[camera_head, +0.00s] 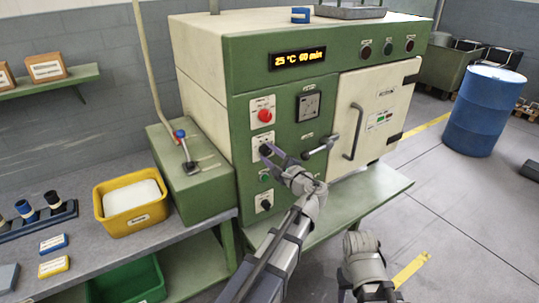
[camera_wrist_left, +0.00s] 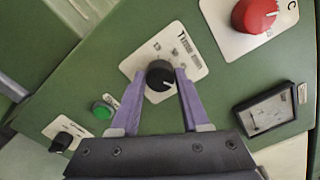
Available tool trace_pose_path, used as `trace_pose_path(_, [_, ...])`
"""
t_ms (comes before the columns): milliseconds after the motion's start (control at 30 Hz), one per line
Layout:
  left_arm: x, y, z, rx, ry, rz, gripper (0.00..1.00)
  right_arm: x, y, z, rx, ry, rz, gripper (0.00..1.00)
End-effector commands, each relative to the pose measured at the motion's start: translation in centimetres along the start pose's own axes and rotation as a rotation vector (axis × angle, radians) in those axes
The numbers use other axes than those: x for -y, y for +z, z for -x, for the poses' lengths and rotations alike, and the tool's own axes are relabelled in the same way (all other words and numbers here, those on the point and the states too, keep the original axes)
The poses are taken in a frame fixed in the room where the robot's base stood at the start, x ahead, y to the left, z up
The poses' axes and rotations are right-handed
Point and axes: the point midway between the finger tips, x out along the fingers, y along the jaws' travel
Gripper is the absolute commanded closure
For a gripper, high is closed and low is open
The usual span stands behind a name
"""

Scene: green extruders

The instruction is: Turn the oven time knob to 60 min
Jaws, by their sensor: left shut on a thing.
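The green oven (camera_head: 240,100) stands at the centre of the head view. Its display (camera_head: 297,59) reads 25 °C 60 min. The black time knob (camera_wrist_left: 159,75) sits on a white plate in the left wrist view, its white mark pointing toward the lower right of that picture. My left gripper (camera_head: 270,155) is at this knob, with its purple fingers on either side of it, shut on it. The fingers partly hide the knob in the head view. My right arm's end (camera_head: 363,255) is low at the right, apart from the oven; its fingers are not clear.
A red knob (camera_head: 264,115) sits above the time knob, a green button (camera_wrist_left: 103,109) and another black knob (camera_wrist_left: 62,142) below it. The door handle (camera_head: 354,132) and a lever (camera_head: 322,147) stick out to the right. A yellow bin (camera_head: 130,224) is at the left.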

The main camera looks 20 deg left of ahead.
Motion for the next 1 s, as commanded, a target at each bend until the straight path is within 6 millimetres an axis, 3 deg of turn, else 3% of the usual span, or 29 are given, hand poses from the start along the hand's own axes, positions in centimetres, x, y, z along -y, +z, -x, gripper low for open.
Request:
trace_pose_path(167, [-0.1,0.0,0.1,-0.002,0.003,0.0,1.0,0.0,0.0,0.0,0.0,0.0,0.0,0.5])
trace_pose_path(200, [-0.1,0.0,0.1,-0.002,0.003,0.001,0.5,0.0,0.0,0.0,0.0,0.0,0.0,0.5])
trace_pose_path(433, [-0.1,0.0,0.0,-0.001,0.002,0.001,0.25,0.0,0.0,0.0,0.0,0.0,0.0,0.5])
trace_pose_path(733, [0.0,0.0,0.4,-0.002,0.0,0.001,0.25,0.0,0.0,0.0,0.0,0.0,0.0,0.5])
trace_pose_path(1000, [-0.1,0.0,4.6,-0.004,-0.001,0.001,0.25,0.0,0.0,0.0,0.0,0.0,0.0,0.5])
